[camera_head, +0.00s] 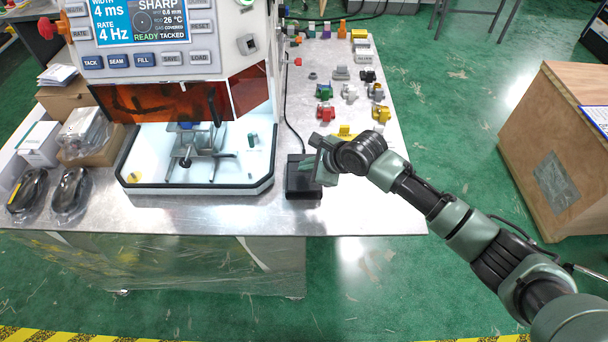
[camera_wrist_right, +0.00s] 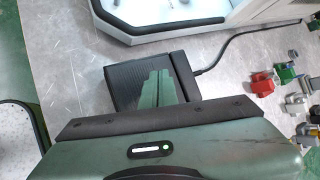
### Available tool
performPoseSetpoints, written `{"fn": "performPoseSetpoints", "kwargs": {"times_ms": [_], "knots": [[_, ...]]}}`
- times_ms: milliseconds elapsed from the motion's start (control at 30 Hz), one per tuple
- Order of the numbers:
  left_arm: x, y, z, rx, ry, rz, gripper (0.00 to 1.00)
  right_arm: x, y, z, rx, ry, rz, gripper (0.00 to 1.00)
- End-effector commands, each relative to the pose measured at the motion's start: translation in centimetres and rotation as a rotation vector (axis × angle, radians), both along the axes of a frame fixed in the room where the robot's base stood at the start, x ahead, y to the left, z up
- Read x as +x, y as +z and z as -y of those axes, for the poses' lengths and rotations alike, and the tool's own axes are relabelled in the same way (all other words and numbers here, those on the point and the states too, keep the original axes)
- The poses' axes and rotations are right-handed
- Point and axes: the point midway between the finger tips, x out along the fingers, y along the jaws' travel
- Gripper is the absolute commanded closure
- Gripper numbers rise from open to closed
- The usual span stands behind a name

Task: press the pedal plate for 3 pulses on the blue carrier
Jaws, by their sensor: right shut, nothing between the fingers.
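The pedal plate (camera_head: 298,186) is a black ribbed box on the metal table, right of the machine's white tray. It also shows in the right wrist view (camera_wrist_right: 122,88), with its cable leading off to the right. My right gripper (camera_head: 320,170) is shut and empty, with its fingers over the pedal's right part. In the right wrist view the green fingers (camera_wrist_right: 157,88) cover part of the pedal top; I cannot tell whether they touch it. A blue part, seemingly the blue carrier (camera_head: 186,126), sits on the fixture inside the machine, partly hidden. My left gripper is out of view.
The machine's panel (camera_head: 150,30) reads 4 ms, 4 Hz, SHARP and READY TACKED. Two bagged black items lie at the left. A wooden crate (camera_head: 560,150) stands at the right.

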Motion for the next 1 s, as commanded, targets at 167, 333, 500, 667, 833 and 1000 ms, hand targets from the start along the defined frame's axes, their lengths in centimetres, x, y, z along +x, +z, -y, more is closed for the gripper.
{"fn": "performPoseSetpoints", "kwargs": {"times_ms": [167, 333, 500, 667, 833, 1000], "knots": [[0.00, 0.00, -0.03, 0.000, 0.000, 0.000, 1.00, 0.00, -0.01, 0.01, 0.000, 0.000, 0.000, 1.00], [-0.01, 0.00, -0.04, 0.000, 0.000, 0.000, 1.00, 0.00, -0.01, 0.01, 0.000, 0.000, 0.000, 1.00], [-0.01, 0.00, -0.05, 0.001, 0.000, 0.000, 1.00, -0.01, -0.01, 0.01, 0.000, 0.000, 0.000, 1.00], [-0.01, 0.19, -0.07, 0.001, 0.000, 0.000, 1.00, -0.04, -0.10, -0.01, 0.000, 0.000, -0.001, 1.00], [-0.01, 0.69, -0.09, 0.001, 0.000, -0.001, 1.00, -0.12, -0.63, 0.00, 0.000, -0.001, -0.002, 1.00], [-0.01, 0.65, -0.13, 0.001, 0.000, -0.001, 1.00, -0.10, -0.83, 0.00, 0.000, 0.001, 0.000, 1.00]]}}
